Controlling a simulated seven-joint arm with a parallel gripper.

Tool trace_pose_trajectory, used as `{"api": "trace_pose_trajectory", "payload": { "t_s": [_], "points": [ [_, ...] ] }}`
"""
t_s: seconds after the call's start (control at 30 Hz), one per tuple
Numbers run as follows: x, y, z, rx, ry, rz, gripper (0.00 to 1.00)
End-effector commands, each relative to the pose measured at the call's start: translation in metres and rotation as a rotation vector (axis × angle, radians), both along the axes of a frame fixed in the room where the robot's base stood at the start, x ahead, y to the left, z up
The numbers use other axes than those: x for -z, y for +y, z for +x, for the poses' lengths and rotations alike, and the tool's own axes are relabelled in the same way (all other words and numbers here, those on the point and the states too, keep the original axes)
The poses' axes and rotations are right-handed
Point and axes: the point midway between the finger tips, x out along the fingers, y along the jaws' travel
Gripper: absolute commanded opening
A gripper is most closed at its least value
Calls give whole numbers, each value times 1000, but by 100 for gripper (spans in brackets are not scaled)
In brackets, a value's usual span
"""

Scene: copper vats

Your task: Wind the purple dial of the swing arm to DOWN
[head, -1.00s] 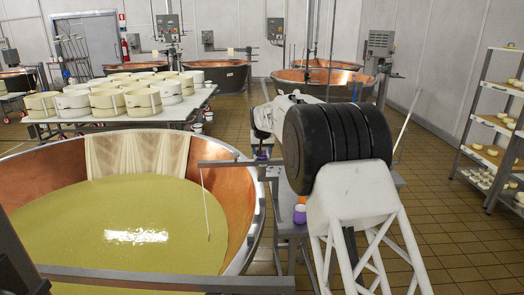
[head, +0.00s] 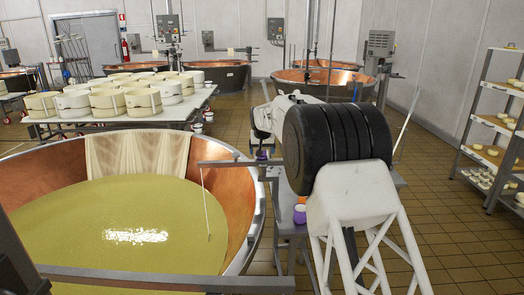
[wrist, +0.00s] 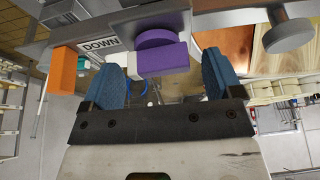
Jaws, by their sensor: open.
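The purple dial (wrist: 163,58) shows in the wrist view as a round purple disc with a rectangular purple grip. It sits on a grey metal bar, right beside a white plate reading DOWN (wrist: 100,45). My gripper (wrist: 165,75) is open, its two blue fingers standing on either side of the purple grip with gaps visible. I cannot tell how deep the grip lies between them. In the head view a small purple part (head: 262,155) shows at the post of the swing arm (head: 225,163), below my arm's end, which hides most of my gripper.
The copper vat (head: 245,215) with yellow-green liquid stands left of the swing arm; a thin rod hangs into it. An orange block (wrist: 63,72) sits near the DOWN plate. A white-and-purple tub (head: 299,213) stands on a small stand beside my arm. A shelf rack (head: 478,110) is at right.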

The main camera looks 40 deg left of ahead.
Motion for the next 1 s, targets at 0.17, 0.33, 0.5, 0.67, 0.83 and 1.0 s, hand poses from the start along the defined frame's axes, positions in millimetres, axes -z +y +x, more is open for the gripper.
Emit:
{"api": "trace_pose_trajectory", "payload": {
  "t_s": [0.17, 0.33, 0.5, 0.67, 0.83, 1.0],
  "points": [
    [-3, -1, 0, 0, 0, 0, 85],
    [-12, -4, -3, 0, -1, 1, 85],
    [-30, -9, -8, 0, -1, 2, 85],
    [-48, -15, -13, 0, -1, 1, 85],
    [-64, -20, -17, 0, -1, 1, 85],
    [-71, -22, -20, 0, 0, 0, 85]
  ]
}}
